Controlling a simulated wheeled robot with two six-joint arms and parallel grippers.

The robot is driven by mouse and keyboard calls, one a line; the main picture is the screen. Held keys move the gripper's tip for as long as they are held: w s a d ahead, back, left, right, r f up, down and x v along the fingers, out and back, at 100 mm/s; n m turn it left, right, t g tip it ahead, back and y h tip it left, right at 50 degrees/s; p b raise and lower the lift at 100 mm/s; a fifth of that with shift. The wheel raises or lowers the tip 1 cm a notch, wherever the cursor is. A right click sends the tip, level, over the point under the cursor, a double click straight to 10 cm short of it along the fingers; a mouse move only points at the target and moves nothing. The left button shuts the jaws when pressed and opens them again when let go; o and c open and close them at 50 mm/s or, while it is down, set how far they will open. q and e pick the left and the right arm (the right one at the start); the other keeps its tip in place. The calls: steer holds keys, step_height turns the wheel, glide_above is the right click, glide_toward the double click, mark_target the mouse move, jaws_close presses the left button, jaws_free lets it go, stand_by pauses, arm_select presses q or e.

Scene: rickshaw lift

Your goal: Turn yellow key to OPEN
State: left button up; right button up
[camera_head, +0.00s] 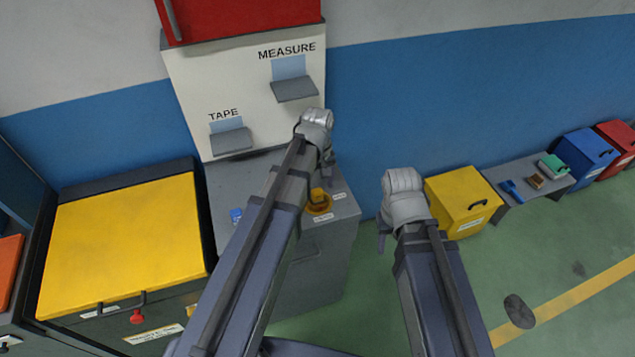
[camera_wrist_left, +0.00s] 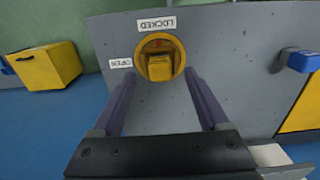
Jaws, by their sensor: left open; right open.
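The yellow key (camera_head: 319,202) sits in a round yellow ring on top of the grey cabinet, partly hidden by my left arm. In the left wrist view the key (camera_wrist_left: 160,68) is a blocky knob in the ring. The LOCKED label (camera_wrist_left: 156,25) and the OPEN label (camera_wrist_left: 120,63) appear upside down beside the ring. I cannot tell which label the key points to. My left gripper (camera_wrist_left: 159,76) is open, its fingers to either side of the key in that view, with no clear contact. My right gripper (camera_head: 383,236) is open and empty, right of the cabinet.
A white panel (camera_head: 190,90) with TAPE and MEASURE shelves stands behind the cabinet. A blue object (camera_head: 236,215) lies on the cabinet top. A large yellow-lidded box (camera_head: 125,245) is at the left. A yellow box (camera_head: 463,197) and a low bench (camera_head: 520,167) stand right, beyond open floor.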

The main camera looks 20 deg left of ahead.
mark_target(318, 192)
arm_select(q)
step_height(318, 192, down, 4)
steer(key=b, duration=0.3)
steer(key=shift+f, duration=0.1)
steer(key=shift+c, duration=0.2)
jaws_close()
